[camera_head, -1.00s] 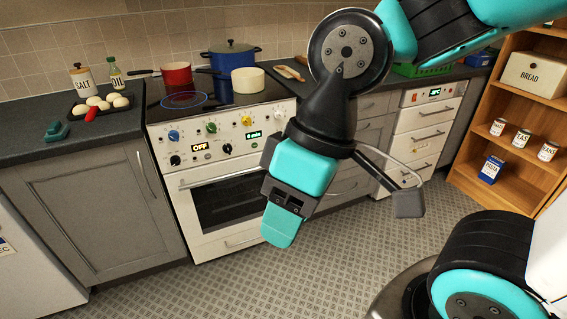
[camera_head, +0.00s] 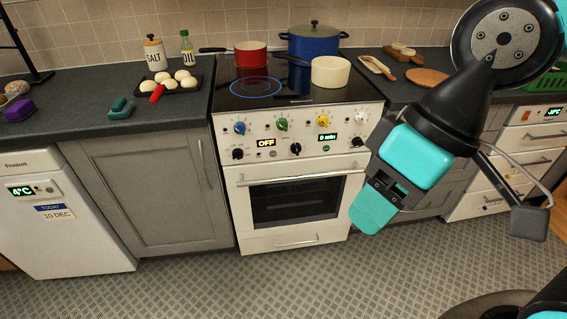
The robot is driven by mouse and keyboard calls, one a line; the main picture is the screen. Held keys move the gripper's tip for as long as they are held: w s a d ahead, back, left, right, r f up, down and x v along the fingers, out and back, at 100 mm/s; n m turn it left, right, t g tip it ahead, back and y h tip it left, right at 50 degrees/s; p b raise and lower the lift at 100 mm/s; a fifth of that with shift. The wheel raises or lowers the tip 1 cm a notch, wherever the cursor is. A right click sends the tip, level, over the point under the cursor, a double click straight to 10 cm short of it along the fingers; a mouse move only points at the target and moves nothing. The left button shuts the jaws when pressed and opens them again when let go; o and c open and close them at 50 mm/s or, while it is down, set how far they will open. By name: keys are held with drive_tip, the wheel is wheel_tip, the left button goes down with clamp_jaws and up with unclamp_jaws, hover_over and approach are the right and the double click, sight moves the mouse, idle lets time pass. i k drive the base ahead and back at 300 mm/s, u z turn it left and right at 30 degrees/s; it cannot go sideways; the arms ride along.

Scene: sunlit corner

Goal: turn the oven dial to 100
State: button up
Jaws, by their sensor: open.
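The white oven (camera_head: 290,230) stands in the middle of the view, its door shut. Its panel has a lit display reading OFF (camera_head: 266,142) and another reading 0 min (camera_head: 327,137). A black dial (camera_head: 238,154) is left of the OFF display, another black dial (camera_head: 295,148) is between the displays, and a third (camera_head: 357,141) is at the right. Which dial sets the temperature, and their pointer marks, are too small to tell. My gripper (camera_head: 376,208) is open and empty, pointing down in front of the oven's right edge, touching no dial.
Blue (camera_head: 240,127), green (camera_head: 282,125), yellow (camera_head: 323,120) and white (camera_head: 363,116) knobs sit above the dials. A red pot (camera_head: 251,56), blue pot (camera_head: 314,42) and cream pot (camera_head: 330,72) stand on the hob. The floor (camera_head: 200,285) before the oven is clear.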

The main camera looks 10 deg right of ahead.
sight(237, 154)
drive_tip(key=u, duration=0.35)
drive_tip(key=k, duration=0.5)
drive_tip(key=u, duration=1.2)
drive_tip(key=i, duration=0.8)
drive_tip(key=z, duration=0.55)
drive_tip(key=i, duration=0.5)
drive_tip(key=z, duration=0.45)
